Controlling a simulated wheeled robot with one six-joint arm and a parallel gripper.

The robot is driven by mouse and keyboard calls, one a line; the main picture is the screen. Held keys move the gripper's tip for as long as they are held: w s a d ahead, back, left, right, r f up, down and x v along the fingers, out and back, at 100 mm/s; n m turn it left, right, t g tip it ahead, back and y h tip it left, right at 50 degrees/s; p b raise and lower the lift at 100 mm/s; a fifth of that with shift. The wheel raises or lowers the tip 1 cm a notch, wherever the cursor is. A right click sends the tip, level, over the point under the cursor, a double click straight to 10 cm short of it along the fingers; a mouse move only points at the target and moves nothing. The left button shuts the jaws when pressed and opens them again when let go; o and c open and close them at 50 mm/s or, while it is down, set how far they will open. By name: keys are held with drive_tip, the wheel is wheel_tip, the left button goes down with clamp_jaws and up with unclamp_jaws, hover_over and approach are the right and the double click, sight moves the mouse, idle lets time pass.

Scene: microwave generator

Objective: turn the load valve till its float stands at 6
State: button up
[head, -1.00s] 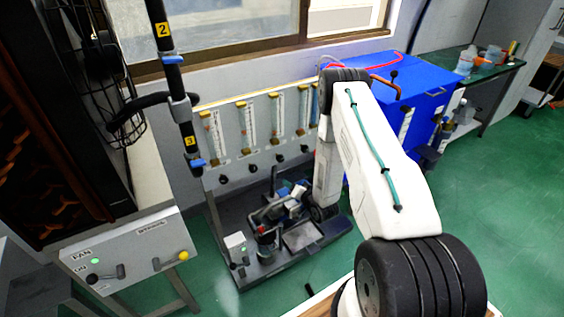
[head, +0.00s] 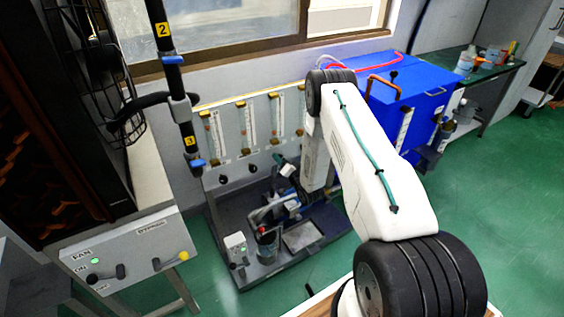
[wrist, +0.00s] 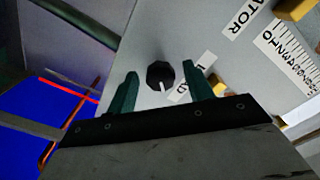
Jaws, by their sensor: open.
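In the wrist view a black knob (wrist: 160,75) with a white pointer sits on the grey panel, in line with the gap between my fingers. I cannot read whether it is the load valve. My gripper (wrist: 160,71) is open, its two green fingers apart and nothing visibly held. Whether the fingers reach the knob's depth is unclear. A white scale (wrist: 288,48) with numbers shows at the upper right; its float cannot be made out. In the head view my gripper (head: 281,164) is at the panel's lower right part, and my arm hides the panel's right end.
The grey panel (head: 235,155) carries several upright flow tubes with knobs below. A base tray (head: 250,275) with small equipment lies under it. A blue box (head: 430,85) stands to the right. A switch box (head: 130,250) is at the left. Green floor is free at right.

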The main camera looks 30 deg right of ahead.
drive_tip(key=c, duration=1)
drive_tip(key=shift+n, duration=0.4)
drive_tip(key=n, duration=1)
drive_tip(key=shift+n, duration=0.4)
drive_tip(key=o, duration=1)
